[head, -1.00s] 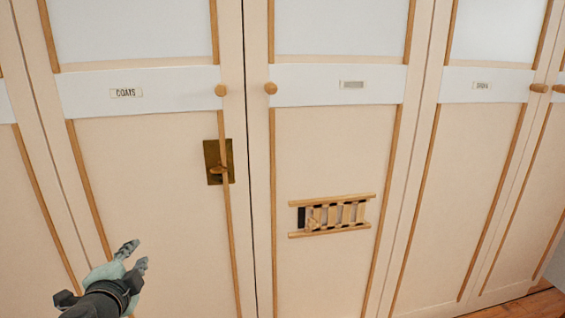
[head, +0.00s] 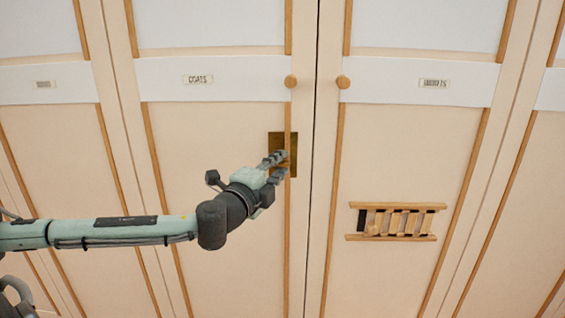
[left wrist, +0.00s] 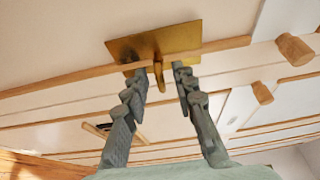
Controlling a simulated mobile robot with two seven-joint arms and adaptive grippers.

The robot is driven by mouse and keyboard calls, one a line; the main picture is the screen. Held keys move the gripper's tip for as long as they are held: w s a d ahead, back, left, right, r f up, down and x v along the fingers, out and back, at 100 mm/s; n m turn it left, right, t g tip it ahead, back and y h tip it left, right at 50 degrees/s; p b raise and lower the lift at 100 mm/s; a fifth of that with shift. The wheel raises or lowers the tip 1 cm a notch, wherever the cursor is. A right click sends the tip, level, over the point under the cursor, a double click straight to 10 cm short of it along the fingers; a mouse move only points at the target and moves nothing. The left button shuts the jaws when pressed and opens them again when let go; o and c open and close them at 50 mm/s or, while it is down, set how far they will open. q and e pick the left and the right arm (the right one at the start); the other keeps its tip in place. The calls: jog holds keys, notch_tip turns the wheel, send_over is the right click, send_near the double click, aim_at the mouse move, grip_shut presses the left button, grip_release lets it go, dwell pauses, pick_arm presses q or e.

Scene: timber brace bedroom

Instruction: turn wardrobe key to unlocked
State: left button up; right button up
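The brass lock plate (head: 275,143) is on the wardrobe door labelled COATS, near its right edge, and a wooden strip crosses it. It also shows in the left wrist view (left wrist: 180,38). The brass key (left wrist: 158,73) sticks out from the plate there; in the head view the fingers hide it. My left gripper (head: 279,165) is at the plate. In the left wrist view my left gripper (left wrist: 159,77) is open, one finger on each side of the key, with gaps showing. My right gripper is not in view.
Round wooden knobs (head: 291,81) (head: 343,82) flank the door seam above the plate. A wooden slatted frame with a small peg (head: 396,238) is mounted on the door to the right. Thin wooden strips run down the doors.

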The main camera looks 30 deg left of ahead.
pick_arm(q)
jog(key=shift+w+a, duration=0.1)
jog(key=shift+w, duration=0.65)
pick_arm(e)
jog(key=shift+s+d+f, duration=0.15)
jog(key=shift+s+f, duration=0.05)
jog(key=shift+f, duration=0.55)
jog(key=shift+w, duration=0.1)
pick_arm(q)
jog(key=shift+c, duration=0.4)
jog(key=c, duration=0.5)
grip_shut()
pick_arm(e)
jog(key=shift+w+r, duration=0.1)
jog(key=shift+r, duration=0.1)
pick_arm(q)
jog(key=shift+f, duration=0.1)
